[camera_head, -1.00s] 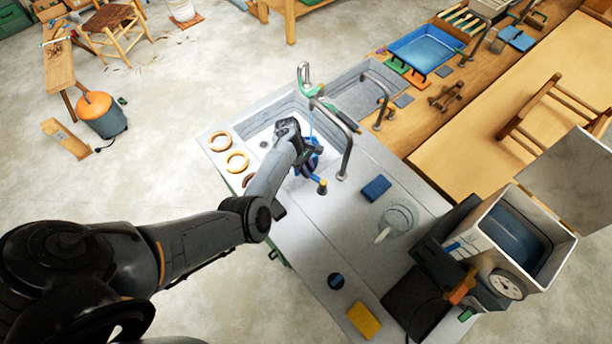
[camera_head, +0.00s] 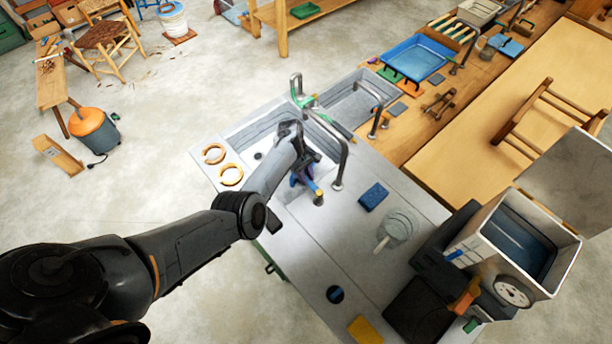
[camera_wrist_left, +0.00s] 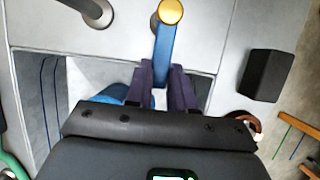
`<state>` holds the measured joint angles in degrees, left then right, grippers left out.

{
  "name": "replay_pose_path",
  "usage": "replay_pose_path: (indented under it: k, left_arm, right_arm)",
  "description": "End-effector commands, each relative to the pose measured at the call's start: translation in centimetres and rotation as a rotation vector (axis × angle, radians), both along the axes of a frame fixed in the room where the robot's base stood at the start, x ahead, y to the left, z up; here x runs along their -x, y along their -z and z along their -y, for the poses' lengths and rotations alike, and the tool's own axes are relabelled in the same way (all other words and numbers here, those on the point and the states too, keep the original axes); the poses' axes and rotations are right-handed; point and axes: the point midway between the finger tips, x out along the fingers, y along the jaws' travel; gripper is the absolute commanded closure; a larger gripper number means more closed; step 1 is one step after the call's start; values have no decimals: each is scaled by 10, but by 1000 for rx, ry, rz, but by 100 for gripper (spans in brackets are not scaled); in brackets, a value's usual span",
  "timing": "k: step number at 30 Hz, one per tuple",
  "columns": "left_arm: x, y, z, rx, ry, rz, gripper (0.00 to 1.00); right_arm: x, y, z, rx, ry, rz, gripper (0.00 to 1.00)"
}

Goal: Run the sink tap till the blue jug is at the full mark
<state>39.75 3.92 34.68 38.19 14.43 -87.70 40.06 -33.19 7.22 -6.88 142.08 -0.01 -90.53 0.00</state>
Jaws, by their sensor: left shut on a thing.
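My left gripper (camera_head: 302,178) reaches over the sink (camera_head: 262,137), its purple fingers shut on a blue tap lever with a brass-coloured cap (camera_head: 319,192). In the left wrist view the lever (camera_wrist_left: 165,45) runs down between the two fingers (camera_wrist_left: 162,88). The steel tap (camera_head: 343,150) arches over the sink just right of the gripper. Blue surfaces (camera_wrist_left: 118,94) beside and below the fingers look like part of the blue jug; my gripper hides most of it. Its full mark and water level are not visible. My right gripper is out of view.
A blue sponge (camera_head: 373,196) and a clear round vessel (camera_head: 397,226) stand on the counter right of the tap. A box with a dial (camera_head: 515,291) stands at right.

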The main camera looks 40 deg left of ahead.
Motion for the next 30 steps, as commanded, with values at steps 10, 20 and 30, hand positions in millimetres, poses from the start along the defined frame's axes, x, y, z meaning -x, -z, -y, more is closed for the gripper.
replay_pose_path:
  k: [10,20,30]
  left_arm:
    - [0,1,0,-2,1,2,51]
    - [-1,-12,-5,-3,0,3,51]
    - [-4,-62,-27,-4,0,3,51]
  right_arm:
    - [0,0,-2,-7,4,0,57]
    - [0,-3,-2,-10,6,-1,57]
    - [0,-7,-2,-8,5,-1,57]
